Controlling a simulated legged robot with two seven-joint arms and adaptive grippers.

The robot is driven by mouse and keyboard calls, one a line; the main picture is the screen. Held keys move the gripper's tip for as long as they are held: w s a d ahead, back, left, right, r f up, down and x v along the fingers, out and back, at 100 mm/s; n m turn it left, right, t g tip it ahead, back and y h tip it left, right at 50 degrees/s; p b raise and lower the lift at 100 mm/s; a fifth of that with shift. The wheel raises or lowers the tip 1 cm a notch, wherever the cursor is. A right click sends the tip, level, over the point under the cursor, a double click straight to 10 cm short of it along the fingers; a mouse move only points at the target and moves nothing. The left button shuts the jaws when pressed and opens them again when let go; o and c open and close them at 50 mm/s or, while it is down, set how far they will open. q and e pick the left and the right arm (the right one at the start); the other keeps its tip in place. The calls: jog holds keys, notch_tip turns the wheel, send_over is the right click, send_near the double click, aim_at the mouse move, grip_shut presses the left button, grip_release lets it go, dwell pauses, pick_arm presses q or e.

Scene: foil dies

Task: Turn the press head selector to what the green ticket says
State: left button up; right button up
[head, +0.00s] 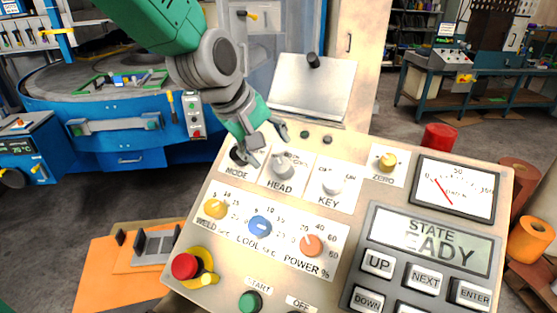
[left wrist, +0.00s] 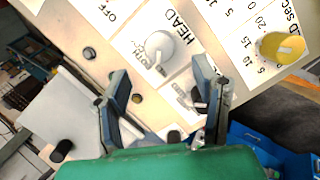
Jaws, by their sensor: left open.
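The HEAD selector (head: 283,167) is a pale grey knob on a white plate on the sloped control panel (head: 205,265). The knob also shows in the left wrist view (left wrist: 157,50), with small lettering around it that I cannot read surely. My left gripper (head: 266,148) is open, its two fingers spread just behind the HEAD knob. In the left wrist view the fingertips (left wrist: 162,78) stand apart with the knob beyond them, and nothing is between them. I see no green ticket in either view. My right gripper is not in view.
The MODE knob (head: 238,155) is left of HEAD, partly covered by a finger. The KEY knob (head: 332,184) is close on the right. A yellow ZERO knob (head: 387,162), a red mushroom button (head: 184,266) and a screen ending in "EADY" (head: 430,240) share the panel.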

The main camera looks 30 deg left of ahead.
pick_arm(q)
jog(key=shift+v, duration=2)
